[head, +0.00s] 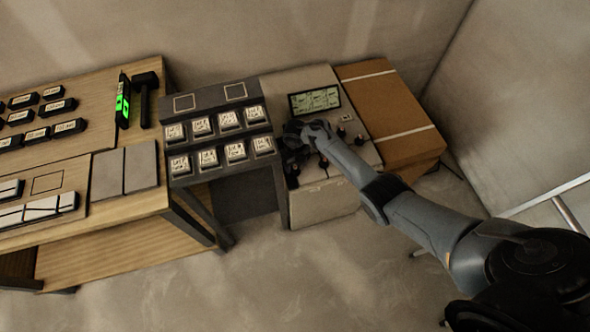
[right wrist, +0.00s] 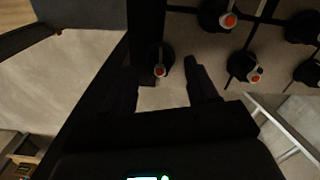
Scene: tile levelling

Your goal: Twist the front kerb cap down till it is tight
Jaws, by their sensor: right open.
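My right gripper (head: 297,138) is over the pale tiled stand (head: 325,200), below its screen in the head view. In the right wrist view its two dark fingers (right wrist: 160,74) are open and apart. A dark round cap with a red-and-white centre (right wrist: 160,63) shows between and beyond the fingertips, close to the panel's dark edge. I cannot tell whether the fingers touch it, or how tight it is. Other similar caps (right wrist: 229,20) (right wrist: 256,76) stand to its right. In the head view a dark knob (head: 360,139) shows right of my gripper; the gripper hides part of the panel.
A green-lit screen (head: 314,101) stands at the panel's back. A dark rack (head: 225,180) of white-topped pieces is to the left, beside the wooden bench (head: 150,200). A brown carton (head: 385,95) adjoins on the right. The floor in front is clear.

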